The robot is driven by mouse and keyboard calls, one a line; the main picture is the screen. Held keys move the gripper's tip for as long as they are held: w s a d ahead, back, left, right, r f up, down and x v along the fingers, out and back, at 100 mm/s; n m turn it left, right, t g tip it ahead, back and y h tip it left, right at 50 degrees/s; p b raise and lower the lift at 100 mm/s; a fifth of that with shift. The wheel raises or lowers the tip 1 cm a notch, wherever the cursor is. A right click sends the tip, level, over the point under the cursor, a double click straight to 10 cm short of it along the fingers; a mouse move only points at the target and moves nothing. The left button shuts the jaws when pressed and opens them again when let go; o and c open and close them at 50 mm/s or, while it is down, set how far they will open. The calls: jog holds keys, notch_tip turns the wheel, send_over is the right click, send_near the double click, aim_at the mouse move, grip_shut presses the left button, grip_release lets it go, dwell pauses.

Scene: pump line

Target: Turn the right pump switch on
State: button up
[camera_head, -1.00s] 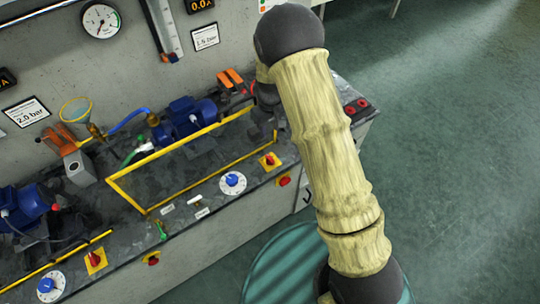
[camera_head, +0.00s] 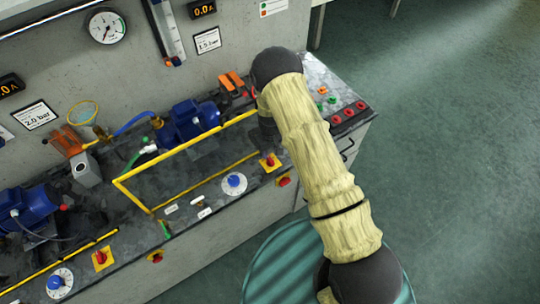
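The right pump's blue motor (camera_head: 189,122) stands on the bench behind a yellow frame. In front of it, a red rotary switch on a yellow plate (camera_head: 269,162) sits near the bench's front edge, with a white dial with a blue knob (camera_head: 234,183) to its left. The switch's on or off position is too small to read. My arm reaches in from the lower right. My gripper (camera_head: 267,131) points down from the arm's far end, just above and behind the switch in the picture. It is dark and partly hidden by my arm, so its fingers cannot be made out.
The left pump (camera_head: 28,212) has its own red switch on yellow (camera_head: 101,258) and dial (camera_head: 59,282). Yellow rails (camera_head: 182,152) rise from the bench. Red and green buttons (camera_head: 348,111) sit at its right end. Open floor lies to the right.

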aim_at(270, 159)
jog(key=shift+f+p, duration=0.75)
jog(key=shift+f, duration=1.85)
grip_shut()
